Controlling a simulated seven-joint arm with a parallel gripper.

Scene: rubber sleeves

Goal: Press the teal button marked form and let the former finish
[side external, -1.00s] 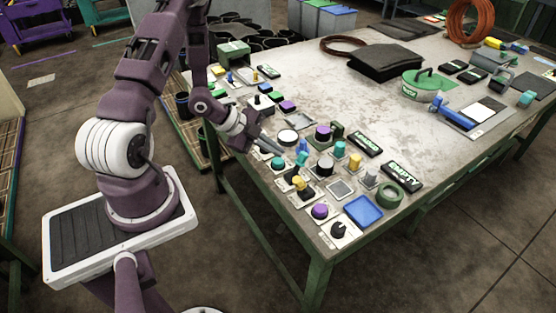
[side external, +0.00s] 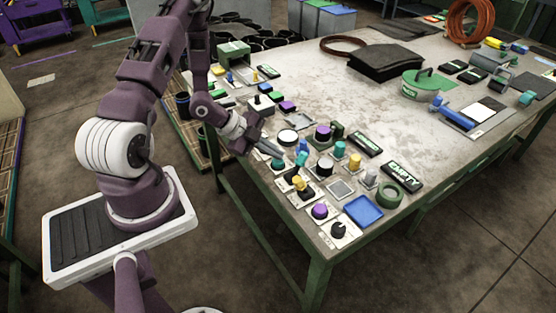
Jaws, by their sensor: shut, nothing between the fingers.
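The teal button (side external: 277,165) sits on a pale plate near the table's left front edge. A marking on its plate is too small to read. My gripper (side external: 279,154) is shut and empty, with its fingertips just above and behind the teal button in the side external view. I cannot tell whether they touch it. No separate former can be made out with certainty among the devices around the button.
A blue tray (side external: 363,211) and dark label blocks (side external: 403,176) lie to the right. The table's middle is mostly clear.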

